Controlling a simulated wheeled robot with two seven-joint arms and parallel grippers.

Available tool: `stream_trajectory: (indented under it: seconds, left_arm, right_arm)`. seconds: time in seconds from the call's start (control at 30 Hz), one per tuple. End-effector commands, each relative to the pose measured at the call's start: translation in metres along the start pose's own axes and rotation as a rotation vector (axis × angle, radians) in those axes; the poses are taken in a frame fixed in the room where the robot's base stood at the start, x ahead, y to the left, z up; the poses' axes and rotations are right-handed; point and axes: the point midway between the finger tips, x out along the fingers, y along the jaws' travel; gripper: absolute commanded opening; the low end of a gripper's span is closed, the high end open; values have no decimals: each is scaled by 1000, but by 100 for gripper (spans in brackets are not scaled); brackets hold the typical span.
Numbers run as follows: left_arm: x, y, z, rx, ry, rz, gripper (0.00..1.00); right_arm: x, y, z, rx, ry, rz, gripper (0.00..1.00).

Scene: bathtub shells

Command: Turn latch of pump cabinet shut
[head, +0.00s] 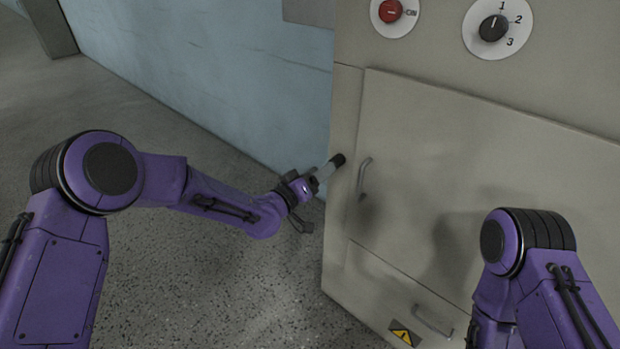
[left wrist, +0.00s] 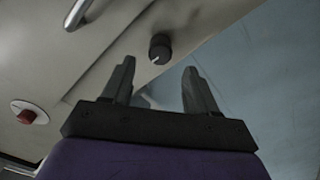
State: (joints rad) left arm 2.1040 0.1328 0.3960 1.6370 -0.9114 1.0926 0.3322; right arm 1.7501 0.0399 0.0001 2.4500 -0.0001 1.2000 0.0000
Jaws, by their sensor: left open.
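The pump cabinet (head: 480,180) stands at the right in the head view, its door closed flush as far as I can see. The latch is a dark round knob (left wrist: 160,47) with a white mark, on the frame strip beside the door; the mark points to the lower left in the left wrist view. In the head view a black tip (head: 338,159) at the strip looks like this knob. My left gripper (left wrist: 156,85) is open, its fingers apart, with the knob ahead between and beyond the tips, not gripped. In the head view the left gripper (head: 319,176) is beside the cabinet's left edge. My right gripper is out of sight.
A metal door handle (head: 363,180) sticks out just right of the knob. A red button (head: 390,11) and a numbered dial (head: 494,28) are above the door. Floor at left is clear.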

Motion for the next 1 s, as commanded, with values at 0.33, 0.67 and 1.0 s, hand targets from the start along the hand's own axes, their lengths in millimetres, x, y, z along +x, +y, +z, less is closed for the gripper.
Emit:
stream_trajectory:
  seconds: [0.33,0.67,1.0]
  left_arm:
    - [-44,-1,-1,-1,2,-1,59]
    - [-44,-1,-1,0,2,-1,59]
    - [-156,-94,88,-105,-108,-514,59]
  right_arm:
    - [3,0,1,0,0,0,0]
    - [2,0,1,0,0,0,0]
    - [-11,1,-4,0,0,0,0]
